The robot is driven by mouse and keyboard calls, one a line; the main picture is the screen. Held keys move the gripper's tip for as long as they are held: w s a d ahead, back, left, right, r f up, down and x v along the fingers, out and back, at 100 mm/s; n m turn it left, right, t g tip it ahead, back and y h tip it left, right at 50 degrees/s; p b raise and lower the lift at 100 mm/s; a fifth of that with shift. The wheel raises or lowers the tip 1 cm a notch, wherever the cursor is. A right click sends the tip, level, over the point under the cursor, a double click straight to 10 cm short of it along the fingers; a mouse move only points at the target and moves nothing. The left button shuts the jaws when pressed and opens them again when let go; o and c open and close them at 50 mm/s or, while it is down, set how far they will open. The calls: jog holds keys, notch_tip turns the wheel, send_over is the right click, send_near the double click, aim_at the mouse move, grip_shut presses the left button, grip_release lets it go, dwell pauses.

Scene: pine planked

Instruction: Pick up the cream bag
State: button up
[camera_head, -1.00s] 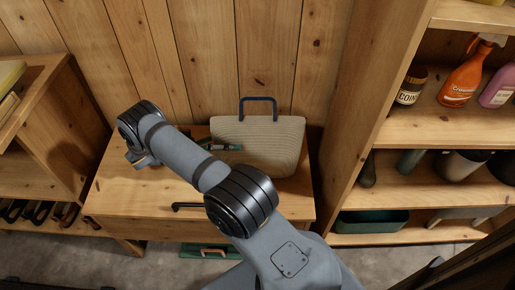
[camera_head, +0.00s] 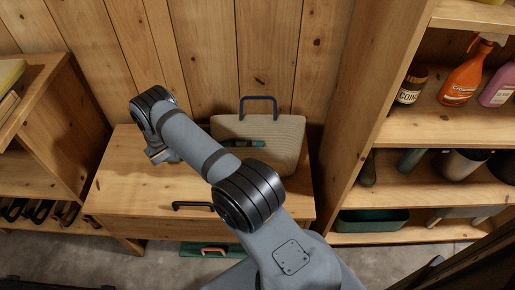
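The cream bag (camera_head: 284,139) stands upright on the wooden chest at the back, against the plank wall. It has a ribbed cream surface and a dark blue handle (camera_head: 259,100) standing up on top. My arm crosses in front of its lower left part. A small dark and green piece (camera_head: 243,143) shows past my arm, in front of the bag's face. It seems to be part of my gripper, but most of it is hidden behind the arm. I cannot tell whether its fingers are open or shut, or whether it touches the bag.
The wooden chest (camera_head: 115,190) has a black handle and clear top at left. A tall shelf (camera_head: 365,100) with bottles, a coin tin and pots stands close to the right. Another shelf (camera_head: 40,150) stands at left. A green item with an orange handle lies below.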

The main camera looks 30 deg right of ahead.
aim_at(255, 126)
jog(key=c, duration=1)
jog(key=shift+c, duration=0.3)
jog(key=shift+c, duration=0.7)
notch_tip(255, 126, up, 10)
jog(key=p, duration=0.3)
